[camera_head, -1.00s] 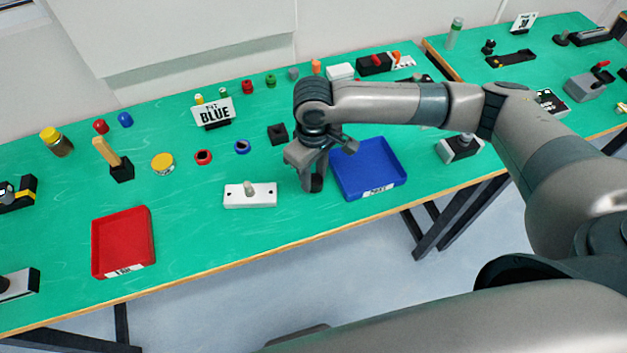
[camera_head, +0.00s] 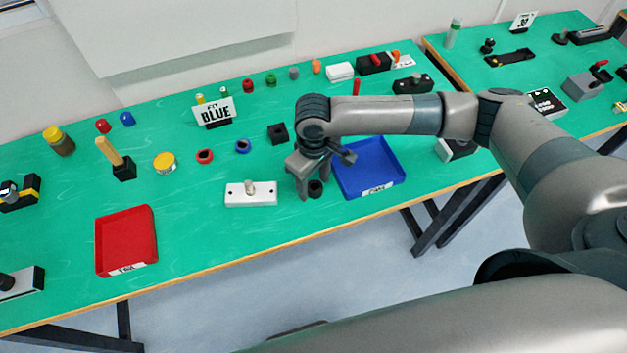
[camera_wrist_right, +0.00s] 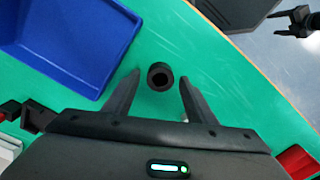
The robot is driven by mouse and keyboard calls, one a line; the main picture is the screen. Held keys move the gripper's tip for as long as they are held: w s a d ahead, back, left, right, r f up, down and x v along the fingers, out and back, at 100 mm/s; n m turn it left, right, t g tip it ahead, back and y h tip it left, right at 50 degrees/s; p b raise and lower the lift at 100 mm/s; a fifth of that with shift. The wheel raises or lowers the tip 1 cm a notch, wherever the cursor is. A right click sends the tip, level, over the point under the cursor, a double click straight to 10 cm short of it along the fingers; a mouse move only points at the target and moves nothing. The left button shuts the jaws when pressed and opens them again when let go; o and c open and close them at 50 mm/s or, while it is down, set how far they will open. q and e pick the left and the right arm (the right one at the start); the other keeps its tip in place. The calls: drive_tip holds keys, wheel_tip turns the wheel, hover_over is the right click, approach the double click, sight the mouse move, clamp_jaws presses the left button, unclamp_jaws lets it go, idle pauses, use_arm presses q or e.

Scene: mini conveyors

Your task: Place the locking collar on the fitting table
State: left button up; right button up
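The locking collar, a small black ring (camera_head: 315,188), stands on the green table (camera_head: 265,225) between a white block with a peg and the blue tray. The right wrist view shows the collar (camera_wrist_right: 160,77) from above, with its dark hole facing up. My right gripper (camera_head: 313,185) is over it, fingers pointing down. In the wrist view the gripper (camera_wrist_right: 160,78) is open, with the collar between the fingertips and a green gap at each side.
The blue tray (camera_head: 367,165) is close to the right of my gripper. The white block (camera_head: 237,197) is to the left, with a red tray (camera_head: 125,240) farther left. The table's front edge is near.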

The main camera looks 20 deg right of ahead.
drive_tip(key=shift+r, duration=0.1)
drive_tip(key=shift+r, duration=0.45)
wheel_tip(320, 180, up, 11)
drive_tip(key=b, duration=0.3)
